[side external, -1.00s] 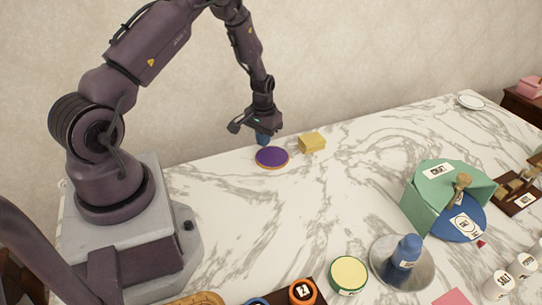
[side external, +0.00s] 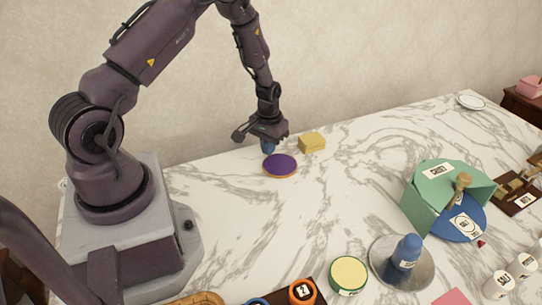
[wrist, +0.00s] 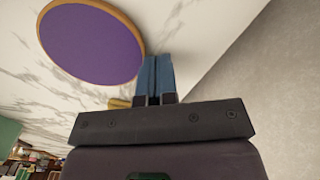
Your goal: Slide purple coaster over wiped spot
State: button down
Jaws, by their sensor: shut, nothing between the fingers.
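The purple coaster (side external: 280,166) is a round disc with a tan rim, lying flat on the marble table near the wall. It also fills the upper left of the wrist view (wrist: 90,40). My gripper (side external: 268,149) has blue fingertips that are shut and empty, low at the coaster's back edge. In the wrist view the shut fingers (wrist: 156,75) are just beside the coaster's rim; I cannot tell whether they touch it. A yellow sponge-like block (side external: 312,142) sits right of the coaster. No wiped spot can be made out on the marble.
A yellow-topped round tin (side external: 348,274) and an orange-rimmed cup (side external: 302,292) stand at the front. The marble in front of the coaster is clear.

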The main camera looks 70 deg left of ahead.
aim_at(281, 170)
jog(key=shift+s+d, duration=0.15)
jog(key=shift+d, duration=2.85)
jog(key=shift+s+d, duration=0.1)
jog(key=shift+d, duration=2.85)
jog(key=shift+a, duration=0.1)
jog(key=shift+w+a, duration=0.1)
jog(key=shift+a, duration=1.6)
jog(key=shift+r, duration=4)
